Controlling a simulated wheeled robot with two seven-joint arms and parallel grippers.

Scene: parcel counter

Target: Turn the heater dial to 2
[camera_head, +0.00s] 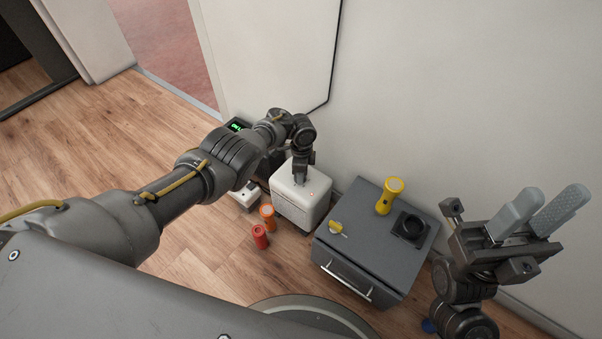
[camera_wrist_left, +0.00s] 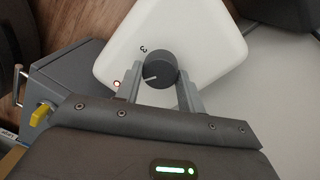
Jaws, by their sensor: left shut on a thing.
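The heater is a white box (camera_head: 290,212) on the floor by the wall; its white top (camera_wrist_left: 108,62) fills the upper part of the left wrist view. Its dark grey round dial (camera_wrist_left: 159,70) has a white pointer line toward the lower left of that view. A printed 3 shows up and left of the dial; other numbers are hidden or out of view. My left gripper (camera_head: 300,181) reaches down onto the heater's top, its fingers shut on opposite sides of the dial. My right gripper (camera_head: 555,197) is raised at the right, fingers apart and empty.
A small red light (camera_wrist_left: 116,83) shows on the heater. Right of it stands a grey cabinet (camera_head: 352,255) with a yellow flashlight (camera_head: 386,197), a yellow knob or key (camera_head: 337,227) and a black holder (camera_head: 409,228). Orange (camera_head: 267,211) and red (camera_head: 260,237) cylinders stand in front of the heater.

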